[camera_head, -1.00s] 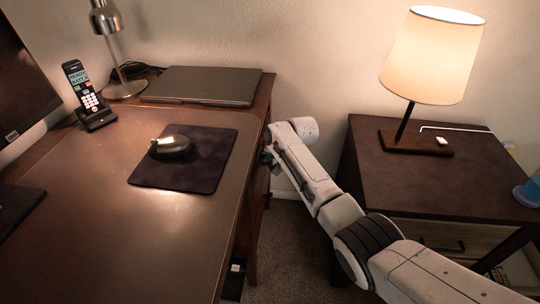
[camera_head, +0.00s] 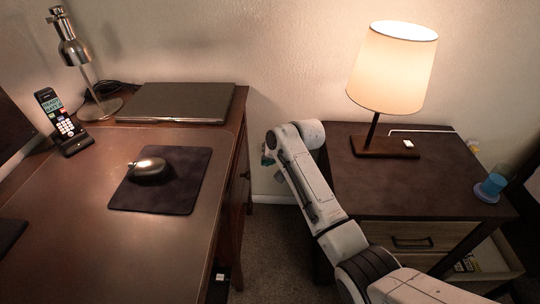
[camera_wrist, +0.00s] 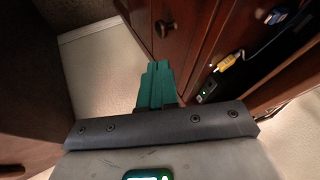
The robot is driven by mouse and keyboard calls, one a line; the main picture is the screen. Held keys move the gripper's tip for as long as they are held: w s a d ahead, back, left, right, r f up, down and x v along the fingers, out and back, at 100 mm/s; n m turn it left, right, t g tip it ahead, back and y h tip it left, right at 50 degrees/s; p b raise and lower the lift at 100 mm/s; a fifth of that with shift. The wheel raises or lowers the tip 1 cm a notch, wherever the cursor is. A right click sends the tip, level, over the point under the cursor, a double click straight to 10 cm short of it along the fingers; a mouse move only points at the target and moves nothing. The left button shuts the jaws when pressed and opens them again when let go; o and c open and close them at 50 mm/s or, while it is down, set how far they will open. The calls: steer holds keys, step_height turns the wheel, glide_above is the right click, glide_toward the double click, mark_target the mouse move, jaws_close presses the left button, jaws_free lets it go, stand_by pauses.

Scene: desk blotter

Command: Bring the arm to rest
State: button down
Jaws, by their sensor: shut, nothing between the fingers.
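My gripper (camera_wrist: 157,86) shows in the wrist view with its green fingers closed together and nothing between them. Dark wooden cabinet fronts (camera_wrist: 190,30) with a round knob stand just beyond the fingertips, and I cannot tell a contact. In the head view my white arm reaches up between the desk and the nightstand, bent at its far end.
The desk (camera_head: 85,190) carries a mouse pad (camera_head: 185,190) with a mouse (camera_head: 150,167), a closed laptop (camera_head: 180,103), a cordless phone (camera_head: 62,125) and a metal lamp (camera_head: 75,50). The nightstand (camera_head: 440,185) holds a lit lamp (camera_head: 393,70) and a blue cup (camera_head: 492,185). Carpet (camera_head: 275,245) lies between.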

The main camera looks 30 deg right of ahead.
steer(key=shift+s+d+r, duration=0.15)
steer(key=shift+s+r, duration=0.15)
steer(key=shift+r, duration=0.15)
steer(key=s+a+f+n+g, duration=0.1)
steer(key=s+a+f, duration=0.3)
steer(key=s, duration=0.5)
steer(key=s+a+f+n+g, duration=0.1)
steer(key=s+a+f, duration=0.1)
steer(key=s+f, duration=0.5)
steer(key=s+n+g+h, duration=0.1)
steer(key=s+n+g, duration=0.15)
steer(key=s, duration=1.65)
steer(key=s+r+g+h, duration=0.1)
steer(key=s+r+g, duration=0.15)
steer(key=s, duration=0.85)
step_height(320, 180, up, 15)
steer(key=t+p, duration=0.1)
steer(key=p, duration=1.3)
steer(key=shift+w+d+f+p, duration=0.25)
steer(key=shift+d+p, duration=0.1)
steer(key=shift+d, duration=0.1)
steer(key=shift+n, duration=0.25)
